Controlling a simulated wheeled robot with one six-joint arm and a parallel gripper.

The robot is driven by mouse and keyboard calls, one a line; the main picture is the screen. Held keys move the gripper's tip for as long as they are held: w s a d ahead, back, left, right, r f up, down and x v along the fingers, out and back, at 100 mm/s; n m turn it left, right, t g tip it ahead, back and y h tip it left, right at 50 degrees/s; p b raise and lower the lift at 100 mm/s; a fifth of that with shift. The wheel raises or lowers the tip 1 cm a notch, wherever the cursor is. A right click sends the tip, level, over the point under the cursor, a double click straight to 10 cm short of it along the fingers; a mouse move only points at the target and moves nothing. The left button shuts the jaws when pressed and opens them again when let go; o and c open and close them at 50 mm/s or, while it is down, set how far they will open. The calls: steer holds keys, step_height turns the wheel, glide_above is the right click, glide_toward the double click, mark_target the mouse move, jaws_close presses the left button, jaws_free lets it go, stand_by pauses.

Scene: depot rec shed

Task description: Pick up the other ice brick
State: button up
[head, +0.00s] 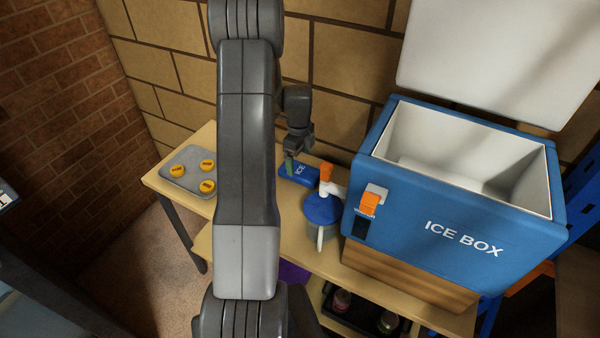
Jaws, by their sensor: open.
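A blue ice brick (301,174) marked "ICE" lies flat on the wooden table, between my arm and the blue-lidded jug. My gripper (290,166) points down at the brick's left end, with its fingertips at or just above it. It is open; I cannot tell whether the fingers straddle or touch the brick. My arm hides part of the table to the left of the brick. The blue ice box (405,225) stands open at the right, its white lid (500,55) raised. Its white inside shows only in part, and I see no brick there.
A jug (322,208) with a blue lid and orange-and-white top stands close in front of the brick, beside the ice box. A grey tray (180,155) with three yellow discs is at the table's left end. Bottles (389,321) stand on a lower shelf. A block wall is behind.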

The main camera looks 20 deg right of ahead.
mark_target(300, 169)
steer(key=shift+w+d+f+p, duration=0.15)
steer(key=shift+f+p, duration=0.35)
steer(key=shift+f, duration=1.85)
steer(key=shift+c, duration=0.2)
steer(key=c, duration=1.2)
